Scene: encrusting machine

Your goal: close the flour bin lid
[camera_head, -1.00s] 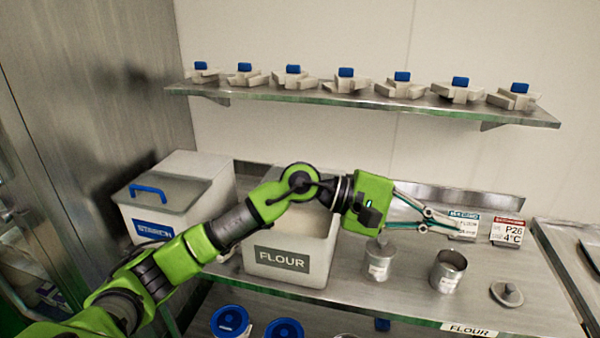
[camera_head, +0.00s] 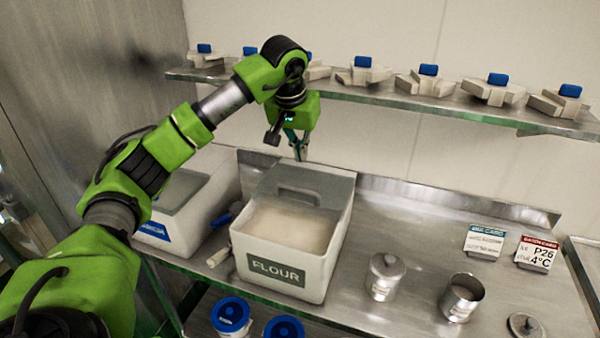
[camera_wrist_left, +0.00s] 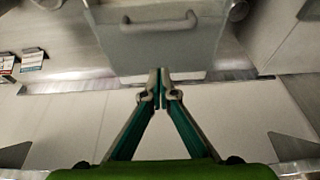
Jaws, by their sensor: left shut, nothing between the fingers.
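The white flour bin (camera_head: 325,255) stands on the steel counter with its flour showing at the front. Its grey lid (camera_head: 330,185), with a grey handle (camera_head: 298,194), is at the back of the bin and leaves the front open; its exact tilt is hard to tell. My left gripper (camera_head: 300,153) is shut and empty, pointing down at the lid's rear edge. In the left wrist view, the fingertips (camera_wrist_left: 161,92) are close to the edge of the lid (camera_wrist_left: 165,50); contact cannot be told. My right gripper is out of view.
A starch bin (camera_head: 210,205) stands left of the flour bin, with a blue-and-white tool (camera_head: 219,256) between them. Metal canisters (camera_head: 384,278) and label cards stand to the right. A shelf (camera_head: 400,98) with several white parts runs above, close to my left arm.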

